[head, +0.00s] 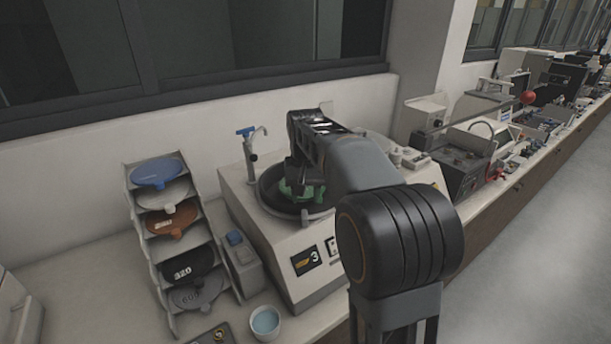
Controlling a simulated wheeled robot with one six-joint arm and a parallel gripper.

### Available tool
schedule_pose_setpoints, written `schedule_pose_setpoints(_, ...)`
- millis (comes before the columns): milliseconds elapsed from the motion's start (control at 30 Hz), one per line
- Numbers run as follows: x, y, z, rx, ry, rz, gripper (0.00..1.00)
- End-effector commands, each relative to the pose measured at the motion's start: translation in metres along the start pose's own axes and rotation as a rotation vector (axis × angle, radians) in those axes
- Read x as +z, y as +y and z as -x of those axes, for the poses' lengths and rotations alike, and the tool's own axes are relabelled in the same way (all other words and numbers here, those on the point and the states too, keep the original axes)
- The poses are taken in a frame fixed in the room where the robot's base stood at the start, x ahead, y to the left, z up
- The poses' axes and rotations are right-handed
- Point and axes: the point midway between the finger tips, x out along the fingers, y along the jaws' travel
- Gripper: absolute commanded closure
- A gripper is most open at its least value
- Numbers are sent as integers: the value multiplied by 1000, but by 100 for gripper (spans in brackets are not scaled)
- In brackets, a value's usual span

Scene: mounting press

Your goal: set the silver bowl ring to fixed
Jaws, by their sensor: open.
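A pale grinding machine (283,247) marked 3 stands on the bench in the middle. A round bowl with a dark-looking rim (267,196) is set in its top. A small grey tab (304,214) shows at the front of the rim. A green round surface (287,190) shows inside the bowl. My gripper (302,190) is over the bowl, open, with its fingertips hard to make out. My arm covers the bowl's right part. I cannot tell whether the gripper touches the ring or how the ring is set.
A tap with a blue handle (247,131) stands behind the bowl. A rack of discs (146,235) is to the left, with a small grey box (241,262) beside it. A cup of blue liquid (265,322) stands in front. More equipment (465,150) fills the bench to the right.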

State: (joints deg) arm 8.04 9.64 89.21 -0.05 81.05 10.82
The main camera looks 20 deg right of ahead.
Motion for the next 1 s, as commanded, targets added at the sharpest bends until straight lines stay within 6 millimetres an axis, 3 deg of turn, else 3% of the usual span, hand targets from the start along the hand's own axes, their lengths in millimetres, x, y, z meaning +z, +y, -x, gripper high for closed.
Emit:
schedule_pose_setpoints(200,0,0,38,0,2,1,55)
schedule_pose_setpoints(400,0,0,57,0,1,1,55)
schedule_pose_setpoints(1000,0,0,62,1,0,1,55)
